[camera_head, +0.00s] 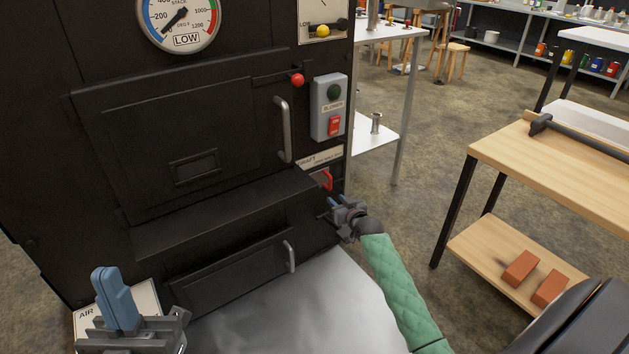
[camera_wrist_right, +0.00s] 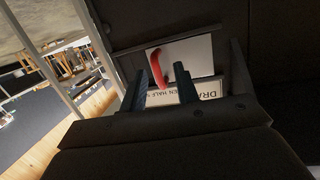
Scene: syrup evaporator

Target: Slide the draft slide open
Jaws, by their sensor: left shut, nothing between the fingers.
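The draft slide's red handle (camera_head: 326,179) is on the black evaporator's front, at its right side below the draft label. In the right wrist view the red handle (camera_wrist_right: 159,66) stands before a pale plate, seen between and beyond the two fingers. My right gripper (camera_head: 334,203) is open, with its fingers apart and pointing at the slide, just below the handle in the head view. I cannot tell whether a finger touches the handle. My left gripper (camera_head: 113,297) is shut and empty at the lower left, away from the slide.
A draft label (camera_head: 319,157) is above the handle, and a blower switch box (camera_head: 329,106) is higher up. Doors with metal handles (camera_head: 284,130) fill the evaporator's front. A wooden table (camera_head: 552,165) stands to the right, with open floor between.

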